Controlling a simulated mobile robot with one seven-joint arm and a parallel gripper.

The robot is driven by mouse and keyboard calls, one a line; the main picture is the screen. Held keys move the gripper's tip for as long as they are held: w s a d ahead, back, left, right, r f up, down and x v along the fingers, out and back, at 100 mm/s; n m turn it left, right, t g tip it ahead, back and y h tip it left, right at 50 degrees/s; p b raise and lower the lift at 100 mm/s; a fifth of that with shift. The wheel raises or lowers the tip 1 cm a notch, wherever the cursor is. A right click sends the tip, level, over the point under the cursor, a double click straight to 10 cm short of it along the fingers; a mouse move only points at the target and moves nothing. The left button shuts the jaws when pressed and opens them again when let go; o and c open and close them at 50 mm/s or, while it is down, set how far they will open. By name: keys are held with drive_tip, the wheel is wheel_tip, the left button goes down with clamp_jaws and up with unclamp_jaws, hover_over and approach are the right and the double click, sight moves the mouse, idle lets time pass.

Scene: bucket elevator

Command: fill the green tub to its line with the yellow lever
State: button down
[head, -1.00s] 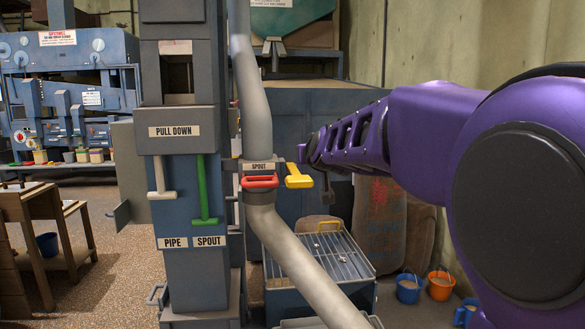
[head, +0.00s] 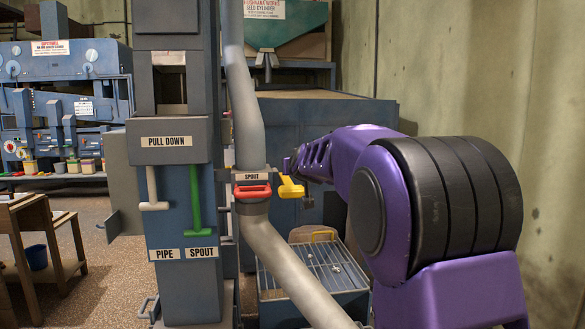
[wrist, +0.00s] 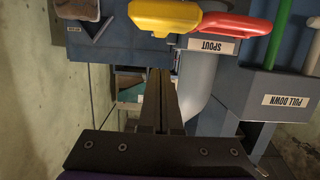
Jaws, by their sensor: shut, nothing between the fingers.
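The yellow lever (head: 291,187) sticks out on the right of the grey pipe, beside a red lever (head: 252,191) under a "SPOUT" label. In the wrist view, which is upside down, the yellow lever (wrist: 165,18) and the red lever (wrist: 238,25) are at the top. My gripper (wrist: 160,74) is shut and empty, its fingers pointing toward the area by the yellow lever without visibly gripping it. In the head view my purple arm reaches in from the right, its end just behind and right of the yellow lever. No green tub can be made out.
The blue column carries a white pull handle (head: 153,190) over "PIPE" and a green one (head: 196,205) over "SPOUT". The grey pipe (head: 290,272) slants down to the right past a wire-topped blue bin (head: 318,262). A wooden stand (head: 40,240) is at left.

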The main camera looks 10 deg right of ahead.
sight(292, 190)
wheel_tip(292, 190, down, 3)
drive_tip(key=shift+d+b, duration=0.1)
drive_tip(key=shift+b, duration=0.65)
drive_tip(key=shift+f, duration=0.5)
drive_tip(key=shift+a+f+p, duration=0.1)
drive_tip(key=shift+a+p, duration=0.15)
drive_tip(key=shift+p, duration=0.1)
